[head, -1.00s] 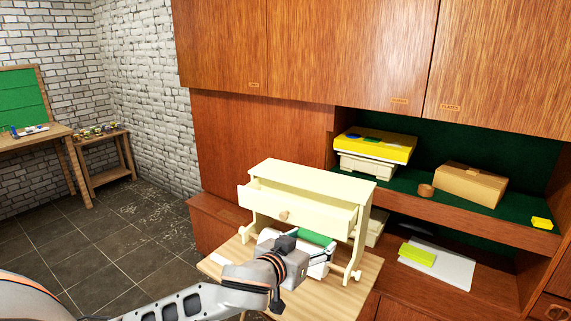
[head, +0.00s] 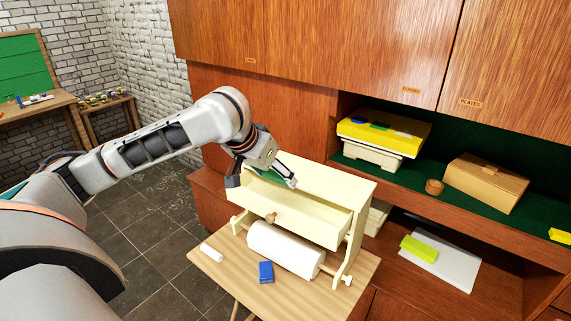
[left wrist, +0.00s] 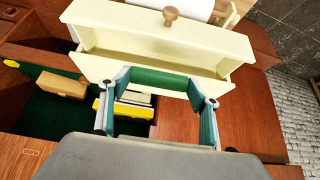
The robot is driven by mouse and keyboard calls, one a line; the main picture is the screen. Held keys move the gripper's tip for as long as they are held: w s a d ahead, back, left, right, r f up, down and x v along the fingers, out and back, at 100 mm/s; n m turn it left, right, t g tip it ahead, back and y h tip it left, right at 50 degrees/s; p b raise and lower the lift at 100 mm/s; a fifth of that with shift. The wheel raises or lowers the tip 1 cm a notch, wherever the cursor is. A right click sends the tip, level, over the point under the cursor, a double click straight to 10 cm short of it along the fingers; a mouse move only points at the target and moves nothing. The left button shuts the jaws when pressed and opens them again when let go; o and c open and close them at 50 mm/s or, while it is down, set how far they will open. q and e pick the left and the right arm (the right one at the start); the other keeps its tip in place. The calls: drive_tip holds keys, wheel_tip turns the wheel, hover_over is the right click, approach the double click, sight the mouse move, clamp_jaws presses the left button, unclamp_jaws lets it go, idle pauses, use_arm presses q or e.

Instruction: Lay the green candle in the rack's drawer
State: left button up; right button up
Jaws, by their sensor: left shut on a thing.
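The green candle (head: 268,176) is between the fingers of my left gripper (head: 262,180), above the left part of the open drawer (head: 297,218). The left wrist view shows the candle (left wrist: 160,82) lying crosswise between the fingertips (left wrist: 160,90), over the drawer (left wrist: 150,42). The fingers partly cover the candle in the head view. I cannot tell whether it touches the drawer. The cream rack (head: 330,180) stands on a small wooden table. The part of the drawer floor that I see is empty. My right gripper is out of view.
A white paper roll (head: 285,250) sits below the drawer. A small white cylinder (head: 211,252) and a blue box (head: 265,271) lie on the wooden table (head: 240,278). Behind are wall-unit shelves with a yellow box (head: 385,133) and a brown box (head: 485,182).

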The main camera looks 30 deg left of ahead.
use_arm(q)
drive_tip(key=shift+w+f, duration=0.4)
drive_tip(key=shift+f, duration=0.15)
drive_tip(key=shift+w+f, duration=0.5)
drive_tip(key=shift+x, duration=0.85)
wheel_tip(320, 180, down, 4)
drive_tip(key=shift+r+b, duration=0.2)
drive_tip(key=shift+b, duration=0.1)
drive_tip(key=shift+f, duration=0.7)
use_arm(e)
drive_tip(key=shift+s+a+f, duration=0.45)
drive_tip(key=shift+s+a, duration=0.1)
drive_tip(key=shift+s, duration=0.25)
